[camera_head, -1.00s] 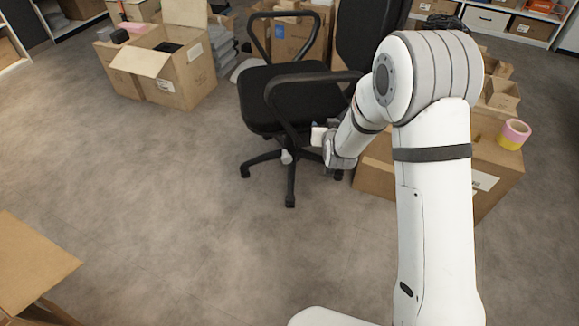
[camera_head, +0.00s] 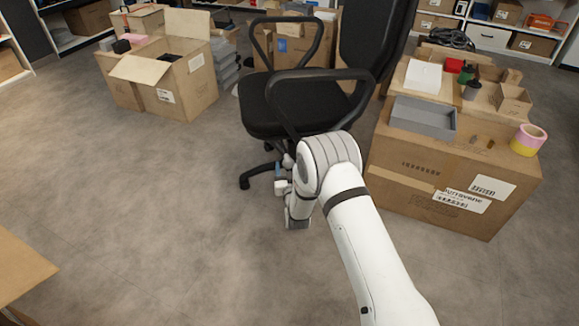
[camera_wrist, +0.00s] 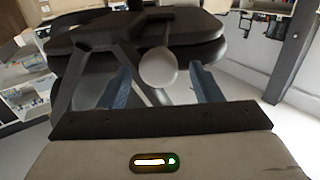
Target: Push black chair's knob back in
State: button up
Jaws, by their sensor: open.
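The black chair (camera_head: 300,95) stands upright in the middle of the head view. Its pale grey, rounded knob (camera_head: 288,161) shows under the seat, just left of my arm's elbow. In the wrist view the knob (camera_wrist: 158,68) is large and central, on a stem below the dark seat underside. My gripper (camera_head: 278,170) is low, under the front of the seat, mostly behind my arm. In the wrist view my gripper (camera_wrist: 160,80) is open, with one bluish finger on each side of the knob. I cannot tell whether anything touches it.
A large carton (camera_head: 440,175) with a grey tray (camera_head: 422,118) and a tape roll (camera_head: 528,140) on it stands right of the chair. Open cartons (camera_head: 185,88) stand at the back left. A carton flap (camera_head: 20,265) is at lower left. The floor left of the chair is clear.

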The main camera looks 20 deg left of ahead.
jog(key=shift+x, duration=1.15)
grip_shut()
jog(key=shift+w, duration=0.1)
